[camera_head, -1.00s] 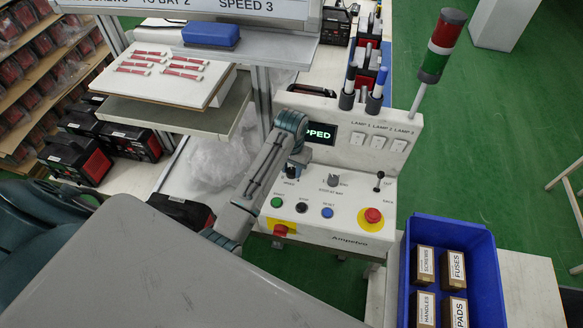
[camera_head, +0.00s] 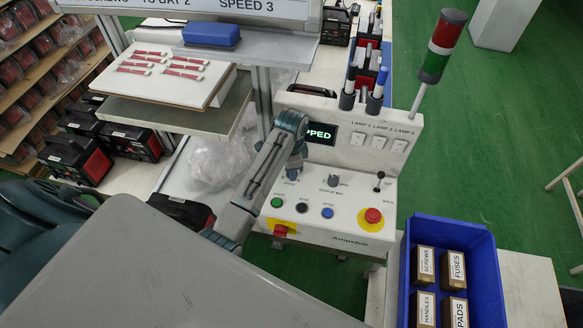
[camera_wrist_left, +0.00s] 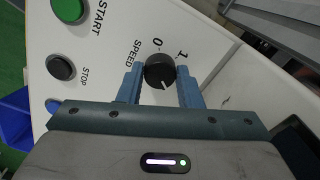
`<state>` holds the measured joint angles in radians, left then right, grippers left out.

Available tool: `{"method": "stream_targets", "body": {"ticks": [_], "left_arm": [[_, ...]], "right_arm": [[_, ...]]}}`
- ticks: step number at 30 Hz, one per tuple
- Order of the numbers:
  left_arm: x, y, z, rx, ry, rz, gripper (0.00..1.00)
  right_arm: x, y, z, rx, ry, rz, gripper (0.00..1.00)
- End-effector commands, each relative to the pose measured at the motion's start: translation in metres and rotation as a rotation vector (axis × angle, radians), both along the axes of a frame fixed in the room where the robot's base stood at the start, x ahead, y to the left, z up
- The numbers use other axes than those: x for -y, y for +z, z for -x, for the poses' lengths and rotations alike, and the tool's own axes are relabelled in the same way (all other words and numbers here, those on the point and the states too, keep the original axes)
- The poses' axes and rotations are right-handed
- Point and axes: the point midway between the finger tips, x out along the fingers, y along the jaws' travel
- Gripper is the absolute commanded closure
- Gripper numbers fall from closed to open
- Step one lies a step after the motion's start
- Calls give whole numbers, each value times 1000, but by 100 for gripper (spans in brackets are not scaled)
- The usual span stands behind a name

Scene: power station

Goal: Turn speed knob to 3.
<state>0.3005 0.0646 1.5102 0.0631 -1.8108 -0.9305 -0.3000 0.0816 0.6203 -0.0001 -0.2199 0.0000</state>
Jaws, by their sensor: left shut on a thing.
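The speed knob (camera_wrist_left: 160,72) is a round black dial with a white pointer mark, on the white control panel (camera_wrist_left: 222,48). In the left wrist view the labels 0 and 1 show beside it, with the word SPEED nearby. Any other numbers are hidden by the gripper. The white mark points toward the gripper body, away from the 0 and 1. My left gripper (camera_wrist_left: 160,86) has one blue finger on each side of the knob and is shut on it. In the head view my left gripper (camera_head: 294,168) covers the knob. My right gripper is not in view.
The panel also has a green start button (camera_head: 277,202), a black stop button (camera_head: 302,208), a blue button (camera_head: 327,212), a selector (camera_head: 333,181) and a red emergency button (camera_head: 373,215). A display (camera_head: 321,133) reads "PPED" in part. A blue crate (camera_head: 452,222) stands right.

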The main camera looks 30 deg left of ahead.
Motion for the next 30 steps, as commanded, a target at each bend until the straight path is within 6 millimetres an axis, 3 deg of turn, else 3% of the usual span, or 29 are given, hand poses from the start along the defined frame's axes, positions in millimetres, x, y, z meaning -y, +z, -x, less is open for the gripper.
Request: {"method": "stream_targets", "body": {"ticks": [15,30], "left_arm": [[1,0,0,2,-333,1,91],[1,0,0,1,-393,1,91]], "right_arm": [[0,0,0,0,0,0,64],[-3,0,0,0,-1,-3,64]]}}
